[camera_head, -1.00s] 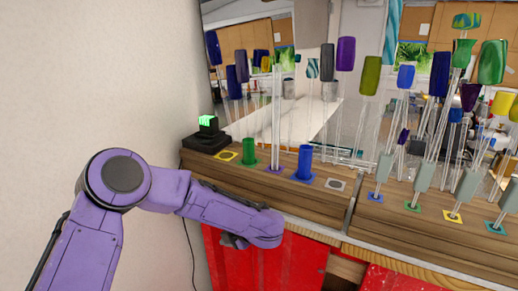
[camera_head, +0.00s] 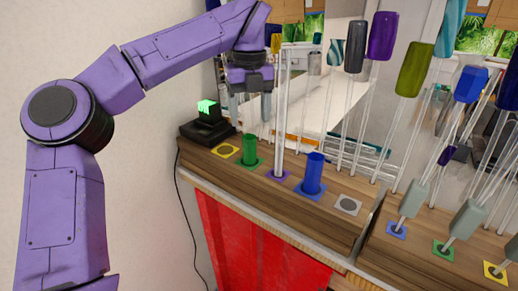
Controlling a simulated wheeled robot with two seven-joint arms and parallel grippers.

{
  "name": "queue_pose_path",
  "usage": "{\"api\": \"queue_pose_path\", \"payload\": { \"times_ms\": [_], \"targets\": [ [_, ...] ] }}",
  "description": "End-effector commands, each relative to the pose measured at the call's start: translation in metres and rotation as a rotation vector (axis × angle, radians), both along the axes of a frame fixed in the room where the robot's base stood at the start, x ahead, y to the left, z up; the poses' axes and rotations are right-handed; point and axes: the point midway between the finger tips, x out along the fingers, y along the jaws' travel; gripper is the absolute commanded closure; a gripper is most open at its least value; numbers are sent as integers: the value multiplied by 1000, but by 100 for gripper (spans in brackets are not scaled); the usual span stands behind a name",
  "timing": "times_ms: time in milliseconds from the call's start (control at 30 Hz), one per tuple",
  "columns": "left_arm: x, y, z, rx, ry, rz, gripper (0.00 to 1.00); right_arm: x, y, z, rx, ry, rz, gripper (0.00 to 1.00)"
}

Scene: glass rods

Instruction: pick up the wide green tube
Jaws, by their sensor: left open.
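The wide green tube (camera_head: 250,149) is a short upright green cylinder standing on a green base on the wooden ledge. My left gripper (camera_head: 252,106) hangs above it, pointing down, with its fingers apart and nothing between them. There is a gap between the fingertips and the tube's top. The gripper's right side is close to a tall clear rod, and I cannot tell whether they touch. My right gripper is not in view.
The tall clear rod (camera_head: 280,120) stands just right of the green tube. A wide blue tube (camera_head: 314,172) stands farther right. A black device with a green display (camera_head: 207,122) sits at left, and a yellow square (camera_head: 225,151) lies empty. Several glass rods crowd the right.

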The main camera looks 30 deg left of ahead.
Motion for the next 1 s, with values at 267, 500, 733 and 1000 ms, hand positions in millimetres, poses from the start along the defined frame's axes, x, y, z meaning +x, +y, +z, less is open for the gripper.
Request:
{"api": "queue_pose_path", "payload": {
  "times_ms": [267,500,733,1000],
  "targets": [
    [-4,4,-33,-14,2,9,33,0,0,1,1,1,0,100],
    [-4,7,-62,-13,2,10,33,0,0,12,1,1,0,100],
    [-4,8,-99,-12,0,9,33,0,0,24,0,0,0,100],
    [-3,7,-103,-11,-2,8,43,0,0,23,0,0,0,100]
  ]
}}
